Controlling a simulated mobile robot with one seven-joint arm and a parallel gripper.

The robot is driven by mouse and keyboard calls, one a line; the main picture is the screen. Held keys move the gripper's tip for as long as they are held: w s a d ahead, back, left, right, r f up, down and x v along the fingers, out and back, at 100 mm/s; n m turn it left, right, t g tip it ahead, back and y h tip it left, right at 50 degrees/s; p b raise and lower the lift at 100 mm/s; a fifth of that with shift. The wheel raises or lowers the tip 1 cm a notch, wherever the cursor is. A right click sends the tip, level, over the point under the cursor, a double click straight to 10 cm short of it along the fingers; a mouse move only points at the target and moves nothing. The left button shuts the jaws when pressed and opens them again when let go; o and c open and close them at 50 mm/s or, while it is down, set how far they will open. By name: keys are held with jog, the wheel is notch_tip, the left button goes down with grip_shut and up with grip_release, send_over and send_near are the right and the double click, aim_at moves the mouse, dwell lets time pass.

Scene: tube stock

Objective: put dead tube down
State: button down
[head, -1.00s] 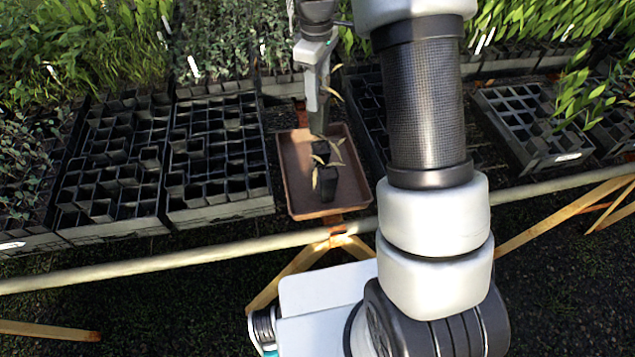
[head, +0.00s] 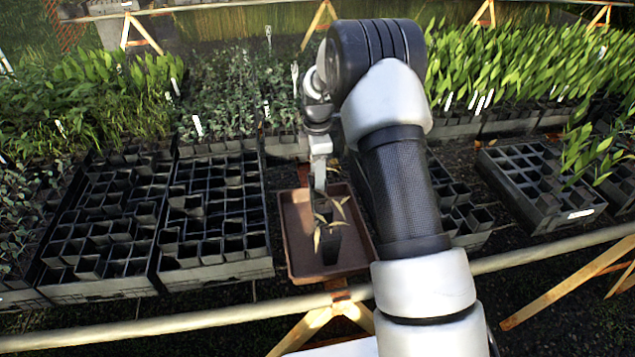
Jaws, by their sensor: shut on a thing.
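My gripper (head: 320,188) reaches down over the back part of a brown tray (head: 289,240). It is shut on a small black tube (head: 321,208) with dry tan leaves, which is partly hidden by the fingers and by another plant. Whether this tube touches the tray floor cannot be told. A second black tube (head: 330,247) with withered, drooping leaves stands upright in the tray, just in front of the held one.
Black crates of mostly empty cells (head: 215,230) stand left of the tray. Another crate (head: 540,190) is at right, with green seedlings (head: 480,75) behind. A pale rail (head: 190,322) runs along the front. The tray's front right floor is bare.

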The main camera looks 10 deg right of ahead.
jog(key=shift+f, duration=1.1)
jog(key=shift+f, duration=0.15)
jog(key=c, duration=1.1)
grip_release()
